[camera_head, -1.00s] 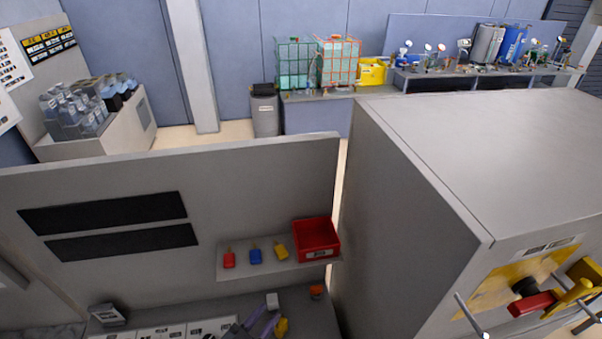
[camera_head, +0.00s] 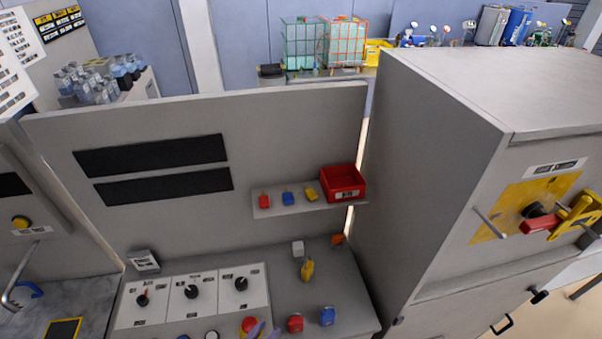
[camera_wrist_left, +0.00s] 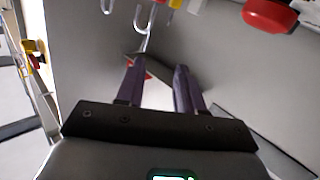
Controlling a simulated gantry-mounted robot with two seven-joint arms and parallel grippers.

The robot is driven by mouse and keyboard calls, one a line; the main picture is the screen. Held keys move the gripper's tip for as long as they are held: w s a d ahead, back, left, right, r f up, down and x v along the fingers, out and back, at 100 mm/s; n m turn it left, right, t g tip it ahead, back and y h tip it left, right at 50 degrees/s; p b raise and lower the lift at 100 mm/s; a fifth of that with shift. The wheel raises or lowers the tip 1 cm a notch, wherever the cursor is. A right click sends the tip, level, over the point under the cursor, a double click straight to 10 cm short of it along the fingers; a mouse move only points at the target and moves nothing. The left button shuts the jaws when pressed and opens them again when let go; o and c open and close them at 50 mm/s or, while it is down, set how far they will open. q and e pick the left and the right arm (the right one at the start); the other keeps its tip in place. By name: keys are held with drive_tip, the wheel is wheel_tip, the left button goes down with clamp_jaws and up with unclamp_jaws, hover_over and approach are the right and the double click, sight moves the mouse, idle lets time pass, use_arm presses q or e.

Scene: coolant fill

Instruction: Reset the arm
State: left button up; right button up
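A grey surface lies beyond the fingers, with metal hooks (camera_wrist_left: 145,22) and a red round part (camera_wrist_left: 270,15) near the top. My right gripper is in neither view.
A console panel with dials (camera_head: 192,292) stands below an upright grey panel (camera_head: 290,130). Its shelf holds a red bin (camera_head: 343,183) and red, blue and yellow tags (camera_head: 288,198). Small red (camera_head: 295,323) and blue (camera_head: 328,316) items sit on the desk. A large grey cabinet (camera_head: 440,180) stands right.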

use_arm(q)
drive_tip(key=s+a+f+n+g+y+b, duration=0.1)
drive_tip(key=s+a+f+g+y+b, duration=0.2)
drive_tip(key=s+a+g, duration=0.45)
drive_tip(key=s+a+f+n+g+y+b, duration=0.15)
drive_tip(key=s+a+g+y, duration=0.3)
drive_tip(key=s, duration=0.65)
wheel_tip(320, 180, up, 20)
drive_tip(key=p, duration=1.9)
drive_tip(key=shift+a+r+t+y, duration=0.15)
drive_tip(key=shift+a+t+y, duration=0.2)
drive_tip(key=shift+a+t, duration=0.05)
